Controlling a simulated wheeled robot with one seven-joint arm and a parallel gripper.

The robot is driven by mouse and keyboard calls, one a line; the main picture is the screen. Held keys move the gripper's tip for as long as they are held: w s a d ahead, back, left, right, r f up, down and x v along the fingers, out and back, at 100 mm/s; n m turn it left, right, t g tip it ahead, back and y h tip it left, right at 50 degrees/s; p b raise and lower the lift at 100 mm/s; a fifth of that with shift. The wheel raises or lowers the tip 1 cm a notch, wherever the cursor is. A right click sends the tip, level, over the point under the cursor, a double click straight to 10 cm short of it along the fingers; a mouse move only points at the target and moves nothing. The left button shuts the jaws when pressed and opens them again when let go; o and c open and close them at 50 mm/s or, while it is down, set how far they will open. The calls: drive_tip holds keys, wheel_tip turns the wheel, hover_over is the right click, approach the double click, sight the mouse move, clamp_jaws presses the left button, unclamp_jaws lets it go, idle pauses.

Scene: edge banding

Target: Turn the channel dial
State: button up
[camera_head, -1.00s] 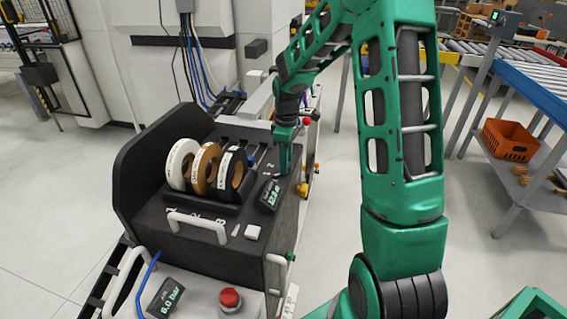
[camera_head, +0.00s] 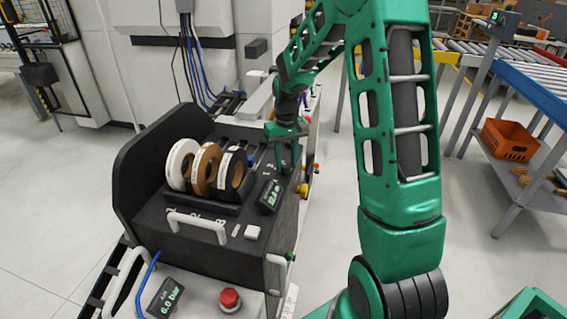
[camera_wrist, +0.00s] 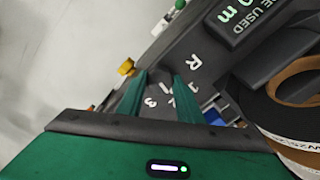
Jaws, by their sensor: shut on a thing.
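My gripper (camera_head: 289,165) points down at the right end of the dark console top, behind the display with green digits (camera_head: 269,196). In the wrist view its two green fingers (camera_wrist: 163,80) stand a small gap apart, shut on the channel dial. I cannot tell which marking the dial points to.
White, brown and black edge-band rolls (camera_head: 178,164) stand left of my gripper. A yellow knob (camera_wrist: 127,67) is on the console's right side. A red button (camera_head: 230,299) is at the front. Open floor lies right of the console, with an orange crate (camera_head: 510,139) beyond.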

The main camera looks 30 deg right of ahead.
sight(285, 164)
drive_tip(key=m, duration=0.5)
drive_tip(key=shift+w+m, duration=0.15)
drive_tip(key=shift+m, duration=0.15)
drive_tip(key=m, duration=0.5)
drive_tip(key=shift+r+m, duration=0.1)
drive_tip(key=shift+m, duration=0.2)
drive_tip(key=shift+a, duration=0.1)
drive_tip(key=o, duration=0.9)
drive_tip(key=shift+o, duration=0.7)
drive_tip(key=shift+m, duration=0.3)
wheel_tip(285, 164, up, 11)
drive_tip(key=shift+f, duration=0.2)
